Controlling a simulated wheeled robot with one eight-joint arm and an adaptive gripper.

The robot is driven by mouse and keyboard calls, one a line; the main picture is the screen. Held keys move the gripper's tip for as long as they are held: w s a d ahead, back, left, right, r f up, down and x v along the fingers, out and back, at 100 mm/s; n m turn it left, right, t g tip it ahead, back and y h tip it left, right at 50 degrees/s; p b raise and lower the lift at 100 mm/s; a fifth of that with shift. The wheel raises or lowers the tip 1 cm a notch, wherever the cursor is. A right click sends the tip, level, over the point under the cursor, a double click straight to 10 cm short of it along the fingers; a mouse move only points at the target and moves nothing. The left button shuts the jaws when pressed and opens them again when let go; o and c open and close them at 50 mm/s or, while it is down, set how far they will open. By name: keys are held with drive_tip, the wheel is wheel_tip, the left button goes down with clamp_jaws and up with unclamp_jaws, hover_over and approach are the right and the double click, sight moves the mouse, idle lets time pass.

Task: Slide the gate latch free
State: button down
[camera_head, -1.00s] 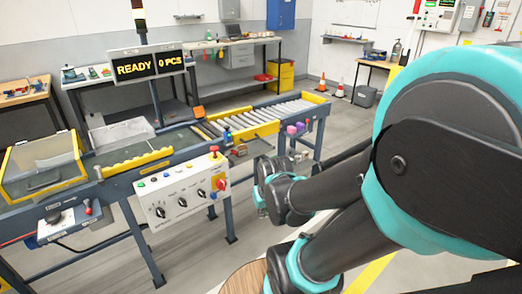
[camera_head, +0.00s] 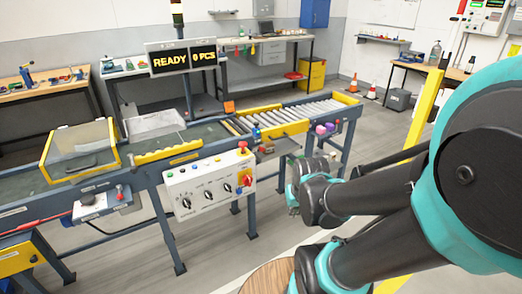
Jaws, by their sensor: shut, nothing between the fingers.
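The gate latch cannot be made out for certain at this size. A small dark fitting (camera_head: 265,148) sits on the conveyor's near side rail, just right of the control box. The conveyor's yellow-edged roller section (camera_head: 262,117) is behind it. The black and teal wrist end of my arm is in front of the conveyor, below and right of that fitting, with floor showing between them. My gripper's fingers cannot be picked out; the wrist links hide that end.
A white control box (camera_head: 209,190) with knobs and a red stop button (camera_head: 243,147) hangs on the conveyor's front. A clear yellow-framed guard (camera_head: 80,152) stands at left. A yellow post (camera_head: 424,110) stands at right. The floor before the conveyor is open.

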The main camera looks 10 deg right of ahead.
drive_tip(key=w+r+m+y, duration=0.1)
drive_tip(key=w+r+y, duration=0.15)
drive_tip(key=w, duration=1.15)
drive_tip(key=w+r+m+y, duration=0.1)
drive_tip(key=w+y, duration=0.3)
drive_tip(key=w, duration=1)
drive_tip(key=w+d+f+t+y, duration=0.2)
drive_tip(key=w+d, duration=0.4)
drive_tip(key=w, duration=0.3)
drive_tip(key=w+d+f+m+t+y, duration=0.1)
drive_tip(key=w+d+f+t+y, duration=0.1)
drive_tip(key=w+d, duration=0.4)
drive_tip(key=w+f+y, duration=0.1)
drive_tip(key=w+f, duration=0.1)
drive_tip(key=w, duration=0.2)
drive_tip(key=shift+d, duration=0.15)
approach(260, 148)
drive_tip(key=shift+w+a+f, duration=0.4)
drive_tip(key=shift+w, duration=0.4)
drive_tip(key=shift+w+a+f, duration=0.4)
drive_tip(key=shift+w, duration=0.35)
drive_tip(key=shift+w+a+f, duration=0.4)
drive_tip(key=shift+w, duration=0.4)
